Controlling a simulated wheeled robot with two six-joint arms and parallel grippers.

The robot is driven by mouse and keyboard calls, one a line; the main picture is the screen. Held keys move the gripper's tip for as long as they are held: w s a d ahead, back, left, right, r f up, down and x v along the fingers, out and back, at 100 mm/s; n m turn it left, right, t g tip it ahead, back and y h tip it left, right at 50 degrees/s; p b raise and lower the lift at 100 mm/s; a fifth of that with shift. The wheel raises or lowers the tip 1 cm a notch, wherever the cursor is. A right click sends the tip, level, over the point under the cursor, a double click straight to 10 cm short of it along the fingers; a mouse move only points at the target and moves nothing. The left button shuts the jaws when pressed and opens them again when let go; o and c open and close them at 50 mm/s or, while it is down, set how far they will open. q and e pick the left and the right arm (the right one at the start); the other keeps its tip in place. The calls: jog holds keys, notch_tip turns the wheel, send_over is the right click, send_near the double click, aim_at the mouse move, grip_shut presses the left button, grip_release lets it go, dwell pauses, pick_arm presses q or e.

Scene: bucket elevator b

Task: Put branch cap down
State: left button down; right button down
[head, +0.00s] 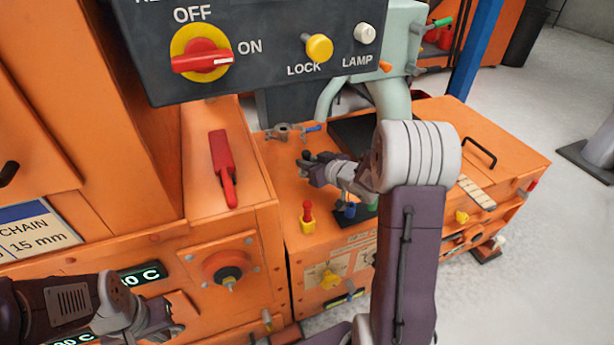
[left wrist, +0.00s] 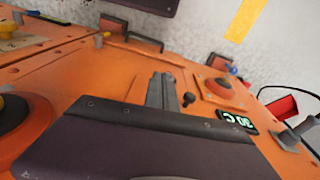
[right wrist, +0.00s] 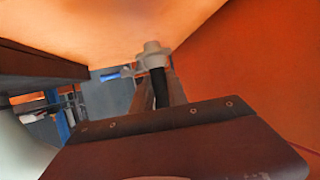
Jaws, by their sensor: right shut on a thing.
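My right gripper (head: 308,168) is above the orange top of the right-hand housing, shut on a small dark piece (head: 305,155), which I take to be the branch cap. In the right wrist view the black piece (right wrist: 159,88) shows between the fingers. A grey fitting (head: 284,132) with lugs is just beyond it in the head view and also shows in the right wrist view (right wrist: 152,53). I cannot tell whether the cap touches anything. My left gripper (head: 168,326) is low at the left before the orange front panel. Its fingers look closed and empty in the left wrist view (left wrist: 161,91).
A red lever (head: 222,168) stands on the orange ledge at the left. A red-and-yellow knob (head: 307,216) rises near my right gripper. A dark control panel (head: 270,45) hangs above. A black tray with small blue and green pieces (head: 350,210) is partly hidden by my arm.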

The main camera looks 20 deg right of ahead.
notch_tip(320, 180, down, 4)
jog(key=b, duration=0.3)
jog(key=shift+f, duration=0.15)
jog(key=shift+r, duration=0.2)
jog(key=shift+f, duration=0.15)
jog(key=c, duration=1.3)
grip_release()
